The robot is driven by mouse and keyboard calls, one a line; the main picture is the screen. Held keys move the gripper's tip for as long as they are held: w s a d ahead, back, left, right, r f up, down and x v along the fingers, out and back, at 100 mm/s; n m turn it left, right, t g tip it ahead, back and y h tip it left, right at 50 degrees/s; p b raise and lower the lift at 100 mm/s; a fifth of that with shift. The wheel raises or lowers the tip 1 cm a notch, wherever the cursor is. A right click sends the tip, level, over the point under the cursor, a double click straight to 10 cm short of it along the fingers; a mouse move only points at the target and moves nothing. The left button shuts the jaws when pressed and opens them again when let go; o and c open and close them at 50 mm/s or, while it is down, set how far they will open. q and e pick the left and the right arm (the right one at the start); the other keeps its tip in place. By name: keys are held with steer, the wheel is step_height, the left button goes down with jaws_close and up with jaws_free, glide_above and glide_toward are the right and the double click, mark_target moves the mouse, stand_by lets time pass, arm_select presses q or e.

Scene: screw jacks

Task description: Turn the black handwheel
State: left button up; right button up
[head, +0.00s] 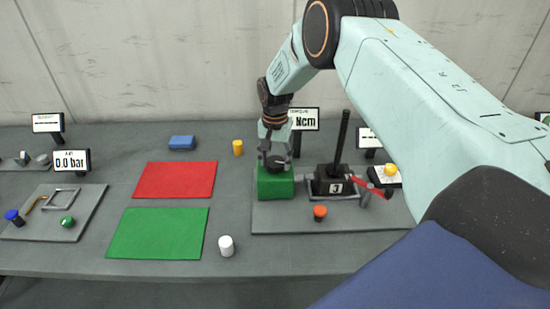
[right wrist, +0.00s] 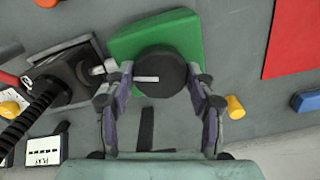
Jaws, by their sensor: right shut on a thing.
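The black handwheel (right wrist: 160,72) is a round black knob with a pale bar mark on its top. It sits on a green block (head: 275,186), which also shows in the right wrist view (right wrist: 125,48). My right gripper (head: 274,155) comes down from above and is shut on the handwheel. In the right wrist view its two fingers (right wrist: 161,82) lie on either side of the wheel. In the head view the fingers partly hide the wheel (head: 276,163). My left gripper is not in view.
Right of the green block stands a black jack (head: 331,180) with a tall black lever (head: 343,138). An orange knob (head: 320,212) is in front. A display reading Ncm (head: 305,119) stands behind. Red (head: 174,180) and green (head: 158,232) mats lie left, with a white cylinder (head: 226,246) nearby.

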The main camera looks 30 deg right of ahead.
mark_target(275, 161)
steer(key=shift+w+d+r+m, duration=0.1)
steer(key=shift+w+r+m, duration=0.05)
steer(key=shift+m, duration=0.4)
steer(key=shift+w+r+m, duration=0.15)
steer(key=shift+m, duration=0.4)
steer(key=o, duration=0.9)
steer(key=shift+c, duration=0.2)
steer(key=o, duration=0.3)
steer(key=shift+s+f, duration=0.1)
steer(key=shift+s, duration=0.1)
steer(key=shift+f, duration=0.1)
step_height(275, 161, up, 12)
steer(key=shift+s+r, duration=0.1)
